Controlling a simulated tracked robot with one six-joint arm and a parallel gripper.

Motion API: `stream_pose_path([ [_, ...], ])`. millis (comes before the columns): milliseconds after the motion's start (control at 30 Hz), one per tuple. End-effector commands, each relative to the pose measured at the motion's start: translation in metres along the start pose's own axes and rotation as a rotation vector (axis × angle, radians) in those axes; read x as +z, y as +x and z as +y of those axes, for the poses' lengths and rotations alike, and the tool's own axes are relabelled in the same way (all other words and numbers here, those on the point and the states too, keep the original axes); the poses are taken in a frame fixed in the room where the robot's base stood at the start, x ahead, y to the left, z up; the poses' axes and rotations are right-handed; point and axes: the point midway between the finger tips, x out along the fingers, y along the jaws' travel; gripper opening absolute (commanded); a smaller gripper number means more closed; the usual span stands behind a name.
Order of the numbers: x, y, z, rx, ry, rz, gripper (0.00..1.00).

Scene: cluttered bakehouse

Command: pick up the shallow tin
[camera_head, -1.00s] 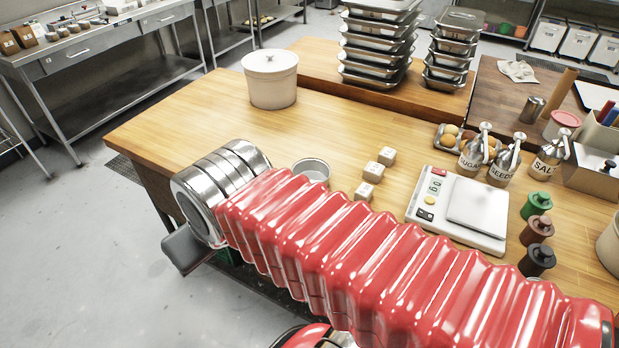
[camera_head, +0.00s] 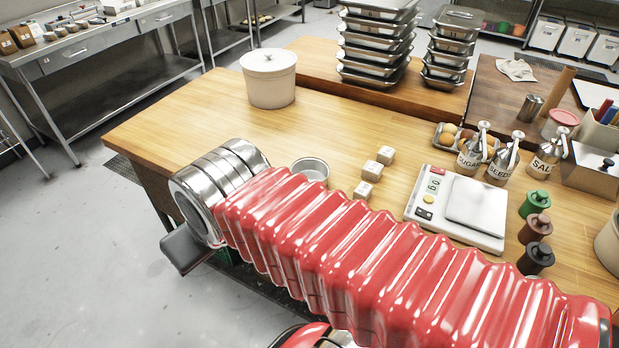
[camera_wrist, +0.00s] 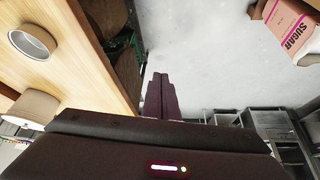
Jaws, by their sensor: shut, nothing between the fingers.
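The shallow tin (camera_head: 311,169) is a small, round, silvery tin on the wooden table, just beyond my red arm in the head view. My arm hides part of its near side. In the wrist view the tin (camera_wrist: 33,44) shows at the upper left, on the wood. My gripper (camera_wrist: 160,78) is shut and empty, its dark fingers together. It points past the table's edge over the grey floor, apart from the tin.
Three small pale blocks (camera_head: 372,171) stand right of the tin, then a white scale (camera_head: 440,221). A lidded cream pot (camera_head: 269,85) stands behind. Stacked steel trays (camera_head: 375,48) and labelled dispensers (camera_head: 470,158) are farther off. The table's left part is clear.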

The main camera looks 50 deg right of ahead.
Motion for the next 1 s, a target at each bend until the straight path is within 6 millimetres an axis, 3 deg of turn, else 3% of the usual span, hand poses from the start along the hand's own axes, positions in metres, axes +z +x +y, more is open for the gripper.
stream_pose_path([
  [267, 0.0, 0.0, 0.0, 0.0, 0.0, 0.0, 0.0],
  [533, 0.002, 0.008, 0.003, -0.019, 0.092, -0.038, 0.19],
  [1000, 0.004, 0.057, 0.026, -0.172, 0.762, -0.227, 0.52],
])
